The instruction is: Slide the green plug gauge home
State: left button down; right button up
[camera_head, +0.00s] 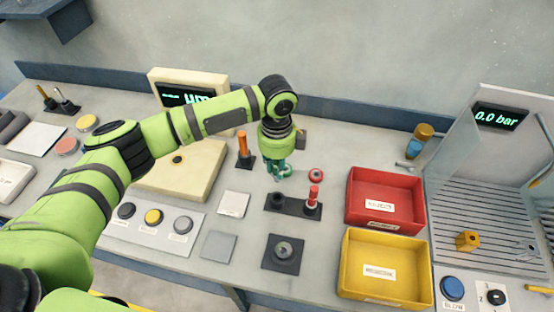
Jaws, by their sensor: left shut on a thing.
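My left gripper (278,170) hangs from the green arm above the bench, pointing down. It is shut on the green plug gauge (279,175), which shows only as a small dark green part at the fingertips; the fingers hide most of it. Below and in front is a black two-place stand (293,206). Its left socket (276,200) appears empty, and a red plug gauge (314,194) stands upright in its right place. The held gauge looks apart from the stand. A dark square block with a round metal part (283,250) sits nearer the front. My right gripper is not in view.
A red bin (386,171) and a yellow bin (386,234) stand to the right. An orange-handled piece (243,145) stands left of the gripper.

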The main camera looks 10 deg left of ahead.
aim_at(277, 180)
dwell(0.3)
pick_arm(q)
jog(key=shift+f+b, duration=1.2)
jog(key=shift+f, duration=1.8)
jog(key=shift+f+b, duration=0.55)
jog(key=shift+f, duration=0.7)
jog(key=shift+f+b, duration=0.8)
jog(key=shift+f, duration=0.95)
jog(key=c, duration=1)
grip_release()
notch_tip(277, 180, up, 12)
